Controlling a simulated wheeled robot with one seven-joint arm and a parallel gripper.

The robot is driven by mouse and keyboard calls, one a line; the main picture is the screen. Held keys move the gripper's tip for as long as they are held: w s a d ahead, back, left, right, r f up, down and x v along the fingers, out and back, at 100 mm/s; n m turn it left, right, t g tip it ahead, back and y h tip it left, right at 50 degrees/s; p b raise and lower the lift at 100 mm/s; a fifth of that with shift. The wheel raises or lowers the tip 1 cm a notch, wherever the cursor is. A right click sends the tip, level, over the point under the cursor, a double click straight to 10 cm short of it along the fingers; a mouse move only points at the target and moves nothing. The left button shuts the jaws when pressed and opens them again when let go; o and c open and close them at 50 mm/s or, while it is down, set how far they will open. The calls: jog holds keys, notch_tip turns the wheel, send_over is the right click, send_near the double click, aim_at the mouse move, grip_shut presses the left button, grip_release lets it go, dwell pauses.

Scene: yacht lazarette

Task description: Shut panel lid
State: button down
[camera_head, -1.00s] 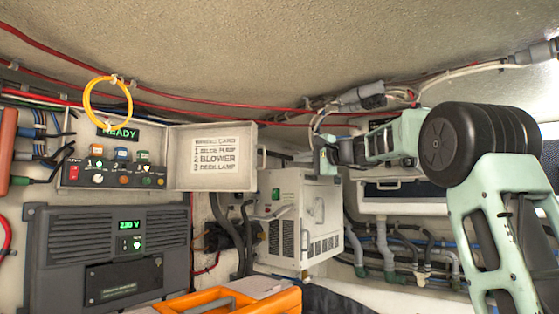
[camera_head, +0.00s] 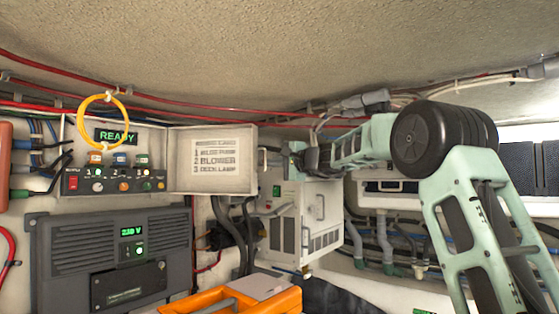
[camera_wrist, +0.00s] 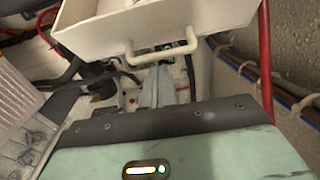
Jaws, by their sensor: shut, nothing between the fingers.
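The panel (camera_head: 114,155) is a shallow cream box on the left wall, with a lit READY display, a row of switches and coloured knobs. Its lid (camera_head: 240,180) stands open to the right, with a printed label card on its inner face. A bar handle (camera_head: 263,160) is on the lid's right edge. In the wrist view the cream lid (camera_wrist: 95,32) and its handle (camera_wrist: 162,53) are above my gripper (camera_wrist: 166,72). My gripper is shut and empty, its tips close to the handle. I cannot tell whether they touch.
A white cabinet (camera_head: 285,225) stands below my gripper. A dark grey unit (camera_head: 75,245) showing 230 V is under the panel. An orange case (camera_head: 280,301) is at the bottom. A yellow cable loop (camera_head: 82,122) hangs in front of the panel's upper left. Red cables (camera_head: 210,103) run above.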

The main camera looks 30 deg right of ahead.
jog(key=shift+s+a, duration=0.25)
